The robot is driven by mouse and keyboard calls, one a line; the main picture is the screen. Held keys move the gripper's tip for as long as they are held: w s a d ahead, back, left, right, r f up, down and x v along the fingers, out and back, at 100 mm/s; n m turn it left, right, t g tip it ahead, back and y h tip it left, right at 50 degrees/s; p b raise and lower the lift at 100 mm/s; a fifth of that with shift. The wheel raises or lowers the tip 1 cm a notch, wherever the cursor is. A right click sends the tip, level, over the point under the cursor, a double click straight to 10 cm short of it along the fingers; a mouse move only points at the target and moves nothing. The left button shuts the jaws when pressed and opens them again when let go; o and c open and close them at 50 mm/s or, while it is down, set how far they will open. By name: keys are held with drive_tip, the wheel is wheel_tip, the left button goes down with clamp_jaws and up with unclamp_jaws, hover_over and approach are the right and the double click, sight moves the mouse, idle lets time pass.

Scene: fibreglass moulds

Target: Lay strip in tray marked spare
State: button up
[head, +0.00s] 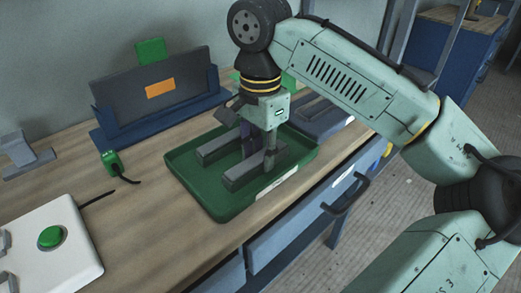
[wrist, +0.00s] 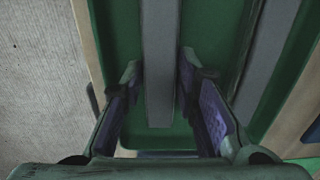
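Two grey strips lie side by side in a green tray (head: 215,205): a rear strip (head: 217,149) and a front strip (head: 242,173). My gripper (head: 259,155) is down over the tray at the front strip. In the wrist view, my open gripper (wrist: 159,65) has one finger on each side of the front strip (wrist: 159,100), with narrow gaps showing. The rear strip (wrist: 262,70) lies to the right, outside the fingers. A white label (head: 278,182) is on the green tray's front; its writing is unreadable. Whether the strip is lifted at all cannot be told.
A blue-grey tray (head: 329,128) with a pale label stands right behind the green tray. A dark panel with an orange patch (head: 160,89) stands in a blue holder (head: 110,135) at the back.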

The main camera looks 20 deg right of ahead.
sight(261, 156)
drive_tip(key=o, duration=0.3)
drive_tip(key=shift+o, duration=0.2)
drive_tip(key=shift+r, duration=0.2)
wheel_tip(261, 156, up, 12)
drive_tip(key=p, duration=1)
drive_tip(key=shift+p, duration=0.35)
